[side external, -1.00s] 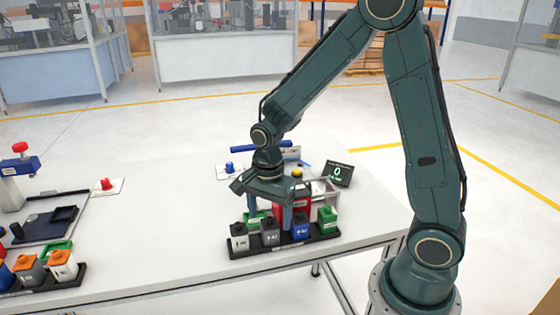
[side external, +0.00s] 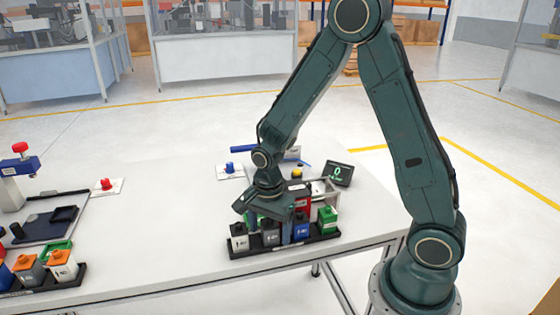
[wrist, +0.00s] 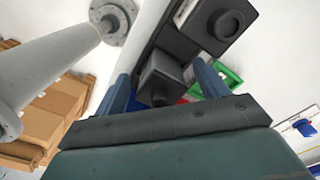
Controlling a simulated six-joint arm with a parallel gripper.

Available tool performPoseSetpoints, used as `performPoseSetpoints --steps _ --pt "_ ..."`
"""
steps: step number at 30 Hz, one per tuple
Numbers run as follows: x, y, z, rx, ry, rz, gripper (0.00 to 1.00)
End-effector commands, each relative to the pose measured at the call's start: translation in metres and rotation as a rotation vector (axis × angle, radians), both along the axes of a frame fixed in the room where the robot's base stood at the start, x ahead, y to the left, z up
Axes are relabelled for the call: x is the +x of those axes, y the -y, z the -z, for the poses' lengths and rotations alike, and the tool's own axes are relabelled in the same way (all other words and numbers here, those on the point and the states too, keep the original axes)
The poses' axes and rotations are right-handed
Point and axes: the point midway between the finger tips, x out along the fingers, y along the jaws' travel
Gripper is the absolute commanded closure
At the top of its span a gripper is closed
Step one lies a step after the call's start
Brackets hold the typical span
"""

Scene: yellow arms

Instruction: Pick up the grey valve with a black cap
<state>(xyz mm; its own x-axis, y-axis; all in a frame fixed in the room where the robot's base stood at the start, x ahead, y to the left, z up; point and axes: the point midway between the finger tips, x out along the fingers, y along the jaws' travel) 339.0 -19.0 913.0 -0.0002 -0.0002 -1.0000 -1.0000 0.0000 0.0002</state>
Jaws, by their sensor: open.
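The grey valve with a black cap (side external: 270,238) stands upright in the black rack (side external: 285,248), between a white valve with a black cap (side external: 239,243) and a blue valve with a black cap (side external: 301,235). My gripper (side external: 269,228) is low over the rack, pointing down, its fingers on either side of the grey valve. In the wrist view, the grey valve (wrist: 160,72) shows between the two open fingers of my gripper (wrist: 164,84), with gaps beside it. Its lower part is hidden. The white valve shows dark-topped (wrist: 222,22) just beyond.
Behind are a red block (side external: 304,198) and a small display (side external: 339,174). Another rack with orange-capped valves (side external: 62,265) is at left. The table between is clear.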

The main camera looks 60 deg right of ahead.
Motion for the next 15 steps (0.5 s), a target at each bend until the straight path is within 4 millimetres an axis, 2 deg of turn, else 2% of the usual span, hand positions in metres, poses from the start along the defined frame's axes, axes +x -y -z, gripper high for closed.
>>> performPoseSetpoints --steps 2,3,9,10,15 --pt "0.0001 0.0 -0.0001 0.0 0.0 0.0 0.27" --pt "0.0001 0.0 -0.0002 0.0 0.0 0.0 0.31" --pt "0.0001 0.0 -0.0002 0.0 0.0 0.0 0.7" --pt "0.0001 0.0 -0.0002 0.0 0.0 0.0 0.73" --pt "0.0002 0.0 -0.0003 0.0 0.001 0.0 0.74"
